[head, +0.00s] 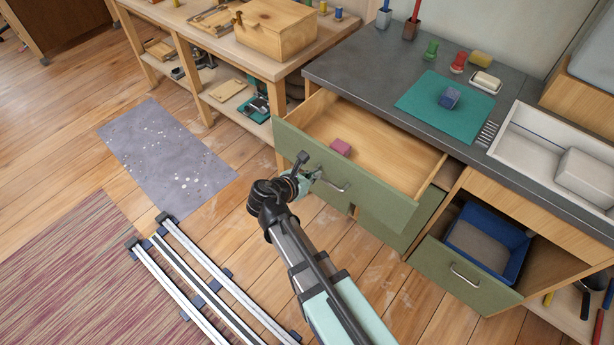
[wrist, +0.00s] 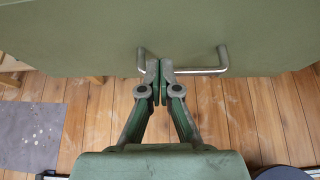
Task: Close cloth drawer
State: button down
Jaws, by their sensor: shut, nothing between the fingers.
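A green-fronted drawer (head: 368,188) under the grey counter is pulled open. A small pink folded piece (head: 340,147), perhaps a cloth, lies inside on its bare wooden bottom. The drawer's metal bar handle (head: 331,183) is on its front and shows in the wrist view (wrist: 205,71). My gripper (head: 307,174) is at the drawer front, by the left part of the handle. In the wrist view its fingertips (wrist: 160,72) are shut together with nothing between them, overlapping the handle's left end. I cannot tell whether they touch the handle or the front.
A lower drawer (head: 465,275) at the right is also open, holding a blue bin (head: 489,240). The counter (head: 365,64) carries a green mat (head: 420,106), a blue block (head: 450,97) and a sink (head: 540,150). A workbench (head: 200,45) stands behind left.

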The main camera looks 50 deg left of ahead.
aim_at(326, 169)
jog(key=shift+x, duration=2.05)
